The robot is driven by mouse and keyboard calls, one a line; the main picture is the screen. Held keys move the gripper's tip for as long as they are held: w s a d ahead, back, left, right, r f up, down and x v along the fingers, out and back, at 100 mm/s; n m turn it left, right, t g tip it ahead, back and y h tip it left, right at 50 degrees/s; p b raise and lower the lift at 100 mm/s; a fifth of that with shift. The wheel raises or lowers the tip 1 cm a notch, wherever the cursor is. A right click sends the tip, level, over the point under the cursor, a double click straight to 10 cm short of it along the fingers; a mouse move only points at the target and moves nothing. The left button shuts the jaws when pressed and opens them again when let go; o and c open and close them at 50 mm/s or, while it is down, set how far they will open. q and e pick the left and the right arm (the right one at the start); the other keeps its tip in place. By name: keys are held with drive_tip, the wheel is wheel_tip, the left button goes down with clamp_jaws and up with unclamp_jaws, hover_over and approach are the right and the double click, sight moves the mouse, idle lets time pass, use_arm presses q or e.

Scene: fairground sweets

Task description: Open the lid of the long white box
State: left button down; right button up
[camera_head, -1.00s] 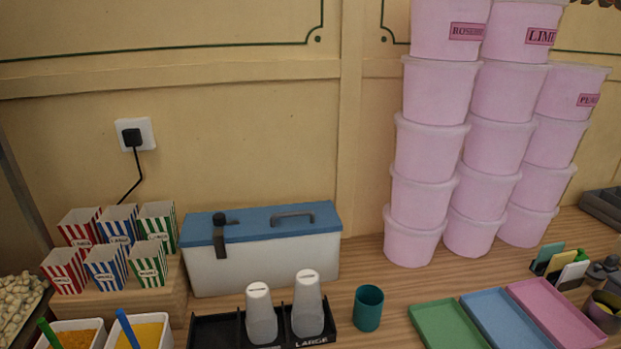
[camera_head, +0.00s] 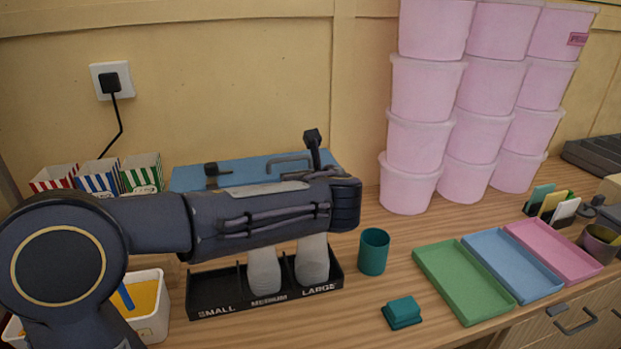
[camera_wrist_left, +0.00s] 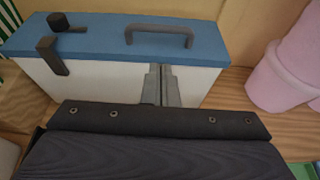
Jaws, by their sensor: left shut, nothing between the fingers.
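The long white box (camera_wrist_left: 105,82) stands against the wall with its blue lid (camera_wrist_left: 105,35) lying flat and closed on top. A dark grey bar handle (camera_wrist_left: 160,36) is on the lid. A dark latch (camera_wrist_left: 52,55) hangs over the front left edge, beside a dark knob (camera_wrist_left: 68,24). In the head view, the blue lid (camera_head: 245,172) shows behind my left arm, which hides most of the box's white front. My left gripper (camera_wrist_left: 163,72) has its fingers together and empty, in front of the box's front face, below the handle; contact cannot be told. My right gripper is not in view.
Below my arm, a black cup holder (camera_head: 225,298) holds white cups (camera_head: 265,272). A teal cup (camera_head: 374,252) and small teal block (camera_head: 402,313) stand right of it. Striped boxes (camera_head: 98,177) stand left; stacked pink tubs (camera_head: 410,180) and coloured trays (camera_head: 462,282) are right.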

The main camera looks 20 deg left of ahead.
use_arm(q)
drive_tip(key=p, duration=0.1)
approach(292, 169)
drive_tip(key=x, duration=0.5)
drive_tip(key=shift+a+r, duration=0.2)
drive_tip(key=shift+a, duration=0.25)
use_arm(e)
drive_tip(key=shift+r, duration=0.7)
use_arm(q)
drive_tip(key=shift+r, duration=0.15)
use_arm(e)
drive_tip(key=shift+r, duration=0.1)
